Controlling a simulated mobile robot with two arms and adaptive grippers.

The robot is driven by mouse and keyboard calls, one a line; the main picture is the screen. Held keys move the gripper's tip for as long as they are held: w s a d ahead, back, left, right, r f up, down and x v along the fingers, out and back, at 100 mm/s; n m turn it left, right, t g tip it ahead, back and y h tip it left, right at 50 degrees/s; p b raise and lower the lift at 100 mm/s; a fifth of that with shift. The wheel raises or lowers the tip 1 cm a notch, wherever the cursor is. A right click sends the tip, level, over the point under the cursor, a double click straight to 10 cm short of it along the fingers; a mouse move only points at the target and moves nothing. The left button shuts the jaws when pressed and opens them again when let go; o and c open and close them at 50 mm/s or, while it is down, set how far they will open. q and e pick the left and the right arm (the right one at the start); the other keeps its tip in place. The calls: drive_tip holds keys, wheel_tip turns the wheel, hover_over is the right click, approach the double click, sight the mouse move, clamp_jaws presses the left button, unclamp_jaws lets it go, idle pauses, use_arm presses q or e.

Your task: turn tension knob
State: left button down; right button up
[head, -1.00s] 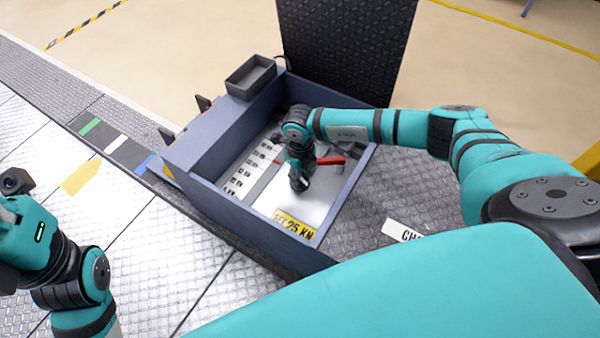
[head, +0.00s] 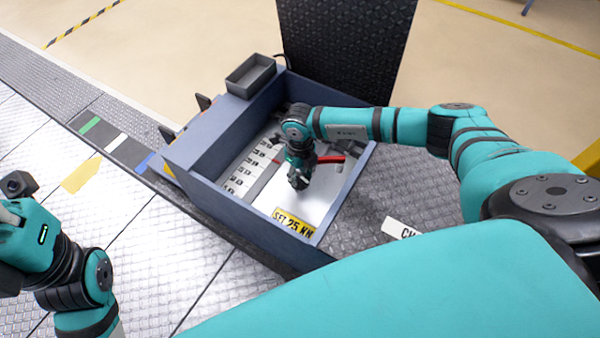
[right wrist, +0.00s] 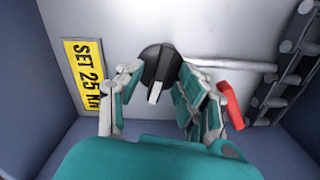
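The tension knob (right wrist: 158,68), black and round with a white pointer bar, sits on the pale panel in the right wrist view. My right gripper (right wrist: 158,84) has its two fingers spread on either side of the knob, with the tips close to its edges; I cannot tell whether they touch it. In the head view the right gripper (head: 299,179) points down into the blue-grey box (head: 208,200) and hides the knob. A yellow "SET 25 KN" label (head: 294,223) is on the panel, left of the knob in the wrist view.
A red handle (right wrist: 231,104) on a grey bar lies close right of the right gripper. The box walls surround the arm. A row of marked white plates (head: 247,172) is in the box. A small grey tray (head: 251,76) sits on the box's back corner.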

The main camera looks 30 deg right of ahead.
sight(300, 176)
wheel_tip(300, 176, up, 12)
idle(0.6)
idle(0.5)
